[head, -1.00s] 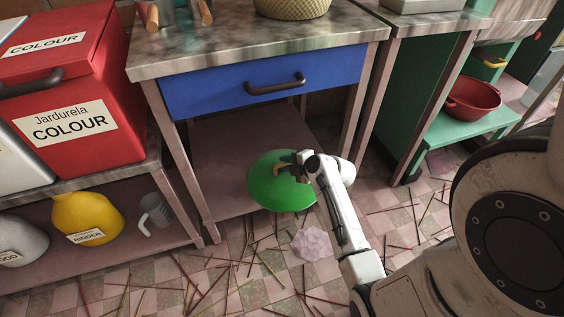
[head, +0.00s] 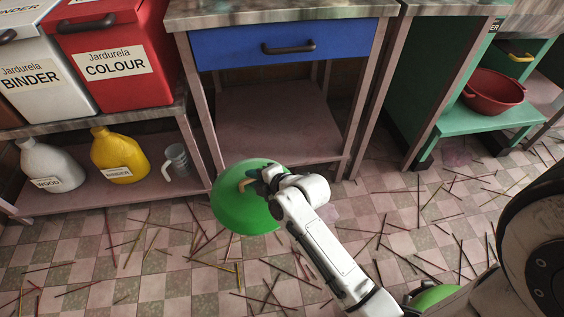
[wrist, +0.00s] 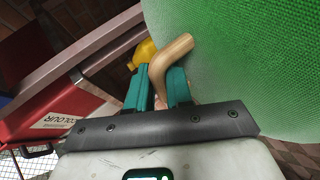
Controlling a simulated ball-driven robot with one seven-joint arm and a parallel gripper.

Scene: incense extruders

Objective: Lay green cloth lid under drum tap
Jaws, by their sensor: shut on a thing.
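The green cloth lid (head: 245,212) is a round, slightly domed disc with a bent wooden handle. It is held tilted above the floor, in front of the blue-drawer table. My gripper (head: 258,183) is shut on the handle. In the wrist view, the teal fingers of my gripper (wrist: 158,92) close on both sides of the wooden handle (wrist: 170,62), and the lid's woven green face (wrist: 240,60) fills the upper right. I cannot make out a drum tap in any view.
The blue-drawer table (head: 285,47) stands behind the lid, its lower shelf (head: 270,125) empty. Left are a yellow binder jug (head: 118,155) and a red colour bin (head: 115,60). Right is a red basin (head: 494,94). Thin sticks litter the tiled floor. A green rounded thing (head: 432,296) shows behind my arm.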

